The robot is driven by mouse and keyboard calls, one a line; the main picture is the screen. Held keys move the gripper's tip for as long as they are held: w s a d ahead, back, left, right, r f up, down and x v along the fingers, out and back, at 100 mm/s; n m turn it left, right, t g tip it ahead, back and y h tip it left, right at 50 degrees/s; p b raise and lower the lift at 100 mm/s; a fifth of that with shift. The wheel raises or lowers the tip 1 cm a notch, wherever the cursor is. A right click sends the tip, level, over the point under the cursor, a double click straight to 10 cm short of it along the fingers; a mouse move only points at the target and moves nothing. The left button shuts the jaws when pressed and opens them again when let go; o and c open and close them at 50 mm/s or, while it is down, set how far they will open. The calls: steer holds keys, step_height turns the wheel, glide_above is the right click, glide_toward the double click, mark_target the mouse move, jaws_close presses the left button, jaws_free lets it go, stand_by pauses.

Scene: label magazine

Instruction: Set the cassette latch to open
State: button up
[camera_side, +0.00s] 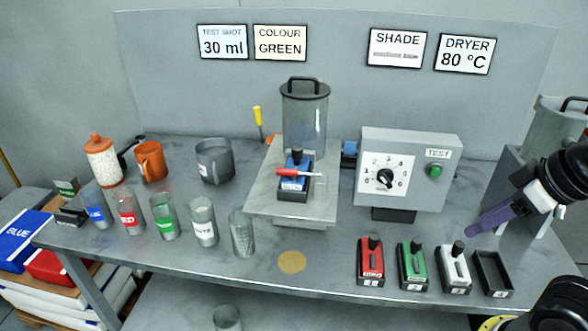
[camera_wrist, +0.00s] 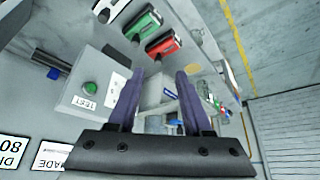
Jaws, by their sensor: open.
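A blue cassette (camera_side: 296,178) sits on the grey stand (camera_side: 262,205) below the clear hopper (camera_side: 305,125). A thin latch lever (camera_side: 303,174), pale with a red end at the left, lies crosswise over the cassette's front. I cannot tell from its look whether this is the open setting.
The test box (camera_side: 410,168) with dial and green button stands between the stand and my gripper. Red (camera_side: 370,262), green (camera_side: 412,265) and white (camera_side: 453,270) cassettes and an empty holder (camera_side: 493,274) line the front edge. Several labelled cups stand at left. A yellow-handled tool (camera_side: 258,118) stands behind.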

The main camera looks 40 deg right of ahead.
steer(key=w+r+n+g, duration=0.1)
steer(key=w+r+n, duration=0.35)
steer(key=r, duration=0.95)
steer(key=w+a+r+n+g+h, duration=0.1)
steer(key=w+a+r, duration=0.15)
steer(key=w, duration=0.35)
steer(key=w+a+r, duration=0.1)
steer(key=w+r, duration=0.3)
steer(key=w, duration=0.2)
steer(key=n+g, duration=0.2)
steer(key=n, duration=0.2)
glide_above(289, 170)
steer(key=s+a, duration=0.2)
step_height(289, 170, down, 9)
steer(key=shift+m+h, duration=0.25)
steer(key=shift+h, duration=0.05)
steer(key=f, duration=0.4)
steer(key=w+d+f, duration=0.1)
steer(key=f, duration=0.3)
steer(key=w+f, duration=0.1)
steer(key=f, duration=0.4)
steer(key=shift+d, duration=0.35)
